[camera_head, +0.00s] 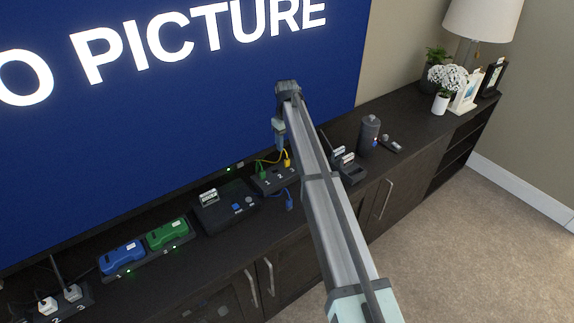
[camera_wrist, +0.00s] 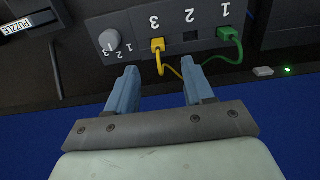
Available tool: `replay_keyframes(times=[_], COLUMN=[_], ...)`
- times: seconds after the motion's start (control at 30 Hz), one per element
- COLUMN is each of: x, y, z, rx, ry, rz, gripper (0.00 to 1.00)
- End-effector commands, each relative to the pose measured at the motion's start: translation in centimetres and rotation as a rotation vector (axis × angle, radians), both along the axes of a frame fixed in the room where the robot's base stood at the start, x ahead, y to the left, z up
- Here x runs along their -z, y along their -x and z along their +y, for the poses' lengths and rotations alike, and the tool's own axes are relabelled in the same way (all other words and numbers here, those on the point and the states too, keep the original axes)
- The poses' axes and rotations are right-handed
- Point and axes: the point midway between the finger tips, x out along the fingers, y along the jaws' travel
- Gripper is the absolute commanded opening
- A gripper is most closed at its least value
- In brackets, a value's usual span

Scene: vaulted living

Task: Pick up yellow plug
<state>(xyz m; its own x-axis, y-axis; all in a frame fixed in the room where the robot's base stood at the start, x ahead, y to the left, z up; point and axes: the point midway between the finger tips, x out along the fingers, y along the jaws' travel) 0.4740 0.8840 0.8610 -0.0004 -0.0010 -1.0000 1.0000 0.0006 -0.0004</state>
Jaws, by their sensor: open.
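The yellow plug (camera_wrist: 158,45) sits in the socket marked 3 of a dark switch box (camera_wrist: 205,30), with a yellow cable running from it. It also shows in the head view (camera_head: 287,161), near my arm. My gripper (camera_wrist: 161,73) is open and empty; its two blue fingers point toward the box, with the yellow plug ahead of the gap between them. In the head view my gripper (camera_head: 279,136) hangs above the box. A green plug (camera_wrist: 231,47) sits in socket 1, and socket 2 between them is empty.
A round grey knob (camera_wrist: 109,40) is beside socket 3. A blue plug (camera_head: 289,200) lies in front of the box. A black console (camera_head: 225,210) stands to the left, a card holder (camera_head: 347,163) to the right. The television screen (camera_head: 190,100) rises behind.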

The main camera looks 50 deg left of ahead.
Motion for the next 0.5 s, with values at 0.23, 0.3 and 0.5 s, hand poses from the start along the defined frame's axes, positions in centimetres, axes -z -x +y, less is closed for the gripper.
replay_keyframes(times=[0.23,0.3,0.5], x=[2.7,2.9,4.7], y=[0.0,-0.1,-0.2], z=[0.0,0.0,0.1], rx=[0.0,0.001,0.001], ry=[0.0,-0.001,0.0], rz=[0.0,0.0,0.0], gripper=[0.52,0.52,0.52])
